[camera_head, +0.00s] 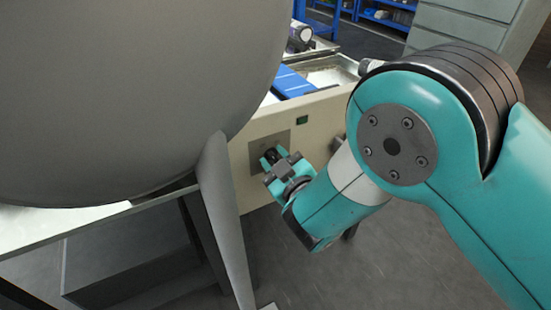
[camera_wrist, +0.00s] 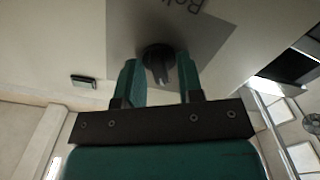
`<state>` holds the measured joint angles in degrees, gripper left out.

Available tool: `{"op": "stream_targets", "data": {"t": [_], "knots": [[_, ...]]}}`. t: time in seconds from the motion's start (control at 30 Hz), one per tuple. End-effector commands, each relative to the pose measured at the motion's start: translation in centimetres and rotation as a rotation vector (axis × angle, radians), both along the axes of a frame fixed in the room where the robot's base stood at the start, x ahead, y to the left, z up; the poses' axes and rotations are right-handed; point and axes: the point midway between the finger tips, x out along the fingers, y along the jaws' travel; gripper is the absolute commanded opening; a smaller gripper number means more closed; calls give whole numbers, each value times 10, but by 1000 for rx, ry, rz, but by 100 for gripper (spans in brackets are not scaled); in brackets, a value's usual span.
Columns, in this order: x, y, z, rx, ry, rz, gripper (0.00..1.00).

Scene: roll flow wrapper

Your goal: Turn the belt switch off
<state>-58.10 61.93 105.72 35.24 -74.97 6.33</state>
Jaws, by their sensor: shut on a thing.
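The belt switch (camera_wrist: 158,62) is a black rotary knob on a grey square plate (camera_wrist: 210,38) in the wrist view. Part of a printed label shows on the plate, upside down. My gripper (camera_wrist: 160,75) has its two teal fingers on either side of the knob and is shut on it. In the head view my gripper (camera_head: 272,156) reaches the same plate (camera_head: 284,138) on the machine's cream side panel. The knob (camera_head: 271,155) is partly hidden there by the fingers. I cannot tell the switch's setting.
A large grey rounded vessel (camera_head: 130,90) with a leg (camera_head: 222,210) stands close left of my gripper. A small dark green part (camera_head: 302,120) sits on the panel (camera_head: 320,107) right of the plate. A blue belt (camera_head: 293,82) lies above.

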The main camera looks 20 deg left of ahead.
Motion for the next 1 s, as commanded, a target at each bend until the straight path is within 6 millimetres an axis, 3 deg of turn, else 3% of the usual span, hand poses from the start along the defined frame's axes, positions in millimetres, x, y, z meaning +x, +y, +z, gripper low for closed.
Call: {"op": "stream_targets", "data": {"t": [0.63,0.67,1.0], "knots": [[0,0,-1,-34,-39,1,11],[0,0,-1,-34,-39,1,39],[-1,0,-1,-33,-38,1,39]]}}
